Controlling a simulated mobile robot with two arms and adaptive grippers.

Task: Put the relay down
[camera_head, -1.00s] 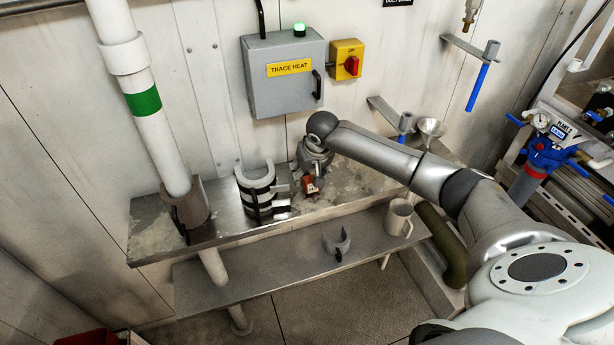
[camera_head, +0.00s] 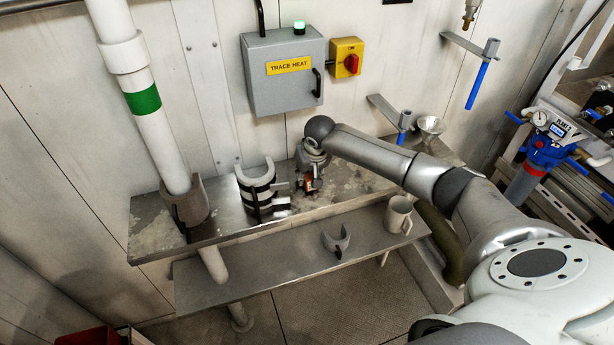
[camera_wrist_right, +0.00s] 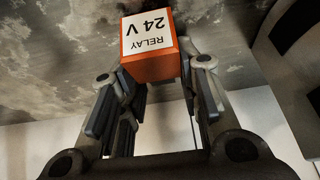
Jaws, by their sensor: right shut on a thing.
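The relay (camera_wrist_right: 150,50) is an orange block with a white label reading "RELAY 24 V", upside down in the right wrist view. My right gripper (camera_wrist_right: 155,85) is shut on it, with a finger on each side. In the head view the relay (camera_head: 308,183) shows as a small orange-red patch under my right gripper (camera_head: 309,186), at the upper metal shelf (camera_head: 225,222). I cannot tell whether the relay touches the shelf. My left gripper is not in view.
A black-banded grey half-shell (camera_head: 255,192) stands on the shelf just left of my right gripper. A lower shelf (camera_head: 235,275) holds a grey clip (camera_head: 336,241) and a mug (camera_head: 398,215). A grey trace heat box (camera_head: 283,75) hangs on the wall behind.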

